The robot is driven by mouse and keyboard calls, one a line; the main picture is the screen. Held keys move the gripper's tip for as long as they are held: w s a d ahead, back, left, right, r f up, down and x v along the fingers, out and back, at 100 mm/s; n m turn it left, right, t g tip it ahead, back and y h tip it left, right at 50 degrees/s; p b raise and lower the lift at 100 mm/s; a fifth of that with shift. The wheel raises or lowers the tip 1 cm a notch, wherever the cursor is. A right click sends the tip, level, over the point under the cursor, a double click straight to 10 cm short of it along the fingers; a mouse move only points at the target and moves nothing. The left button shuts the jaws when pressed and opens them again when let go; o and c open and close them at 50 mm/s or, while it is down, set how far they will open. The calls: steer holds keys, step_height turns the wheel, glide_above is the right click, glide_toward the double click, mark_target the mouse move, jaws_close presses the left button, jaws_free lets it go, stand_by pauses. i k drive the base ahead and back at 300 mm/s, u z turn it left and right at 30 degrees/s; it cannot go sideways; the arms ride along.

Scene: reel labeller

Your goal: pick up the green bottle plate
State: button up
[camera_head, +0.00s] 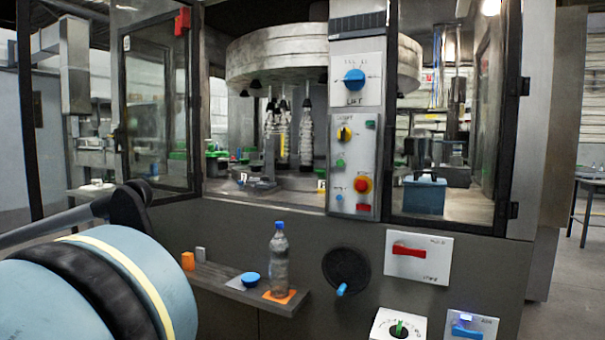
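Small green pieces (221,154) show inside the machine, behind its opening at the left of the control panel. They are too small and partly hidden to tell which is the green bottle plate. My gripper is not in view. A large light-blue rounded part of my arm (110,285) fills the lower left.
The narrow shelf (228,283) also holds a blue knob-like piece (250,279) and small orange and grey blocks. A blue toolbox (424,193) sits behind the right opening. The control panel (354,165), a red handle (408,250) and a black handwheel (346,272) stand on the machine's front.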

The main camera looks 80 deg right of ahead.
mark_target(321, 173)
steer(key=i, duration=0.9)
steer(key=z, duration=3.5)
steer(key=i, duration=0.75)
steer(key=z, duration=0.05)
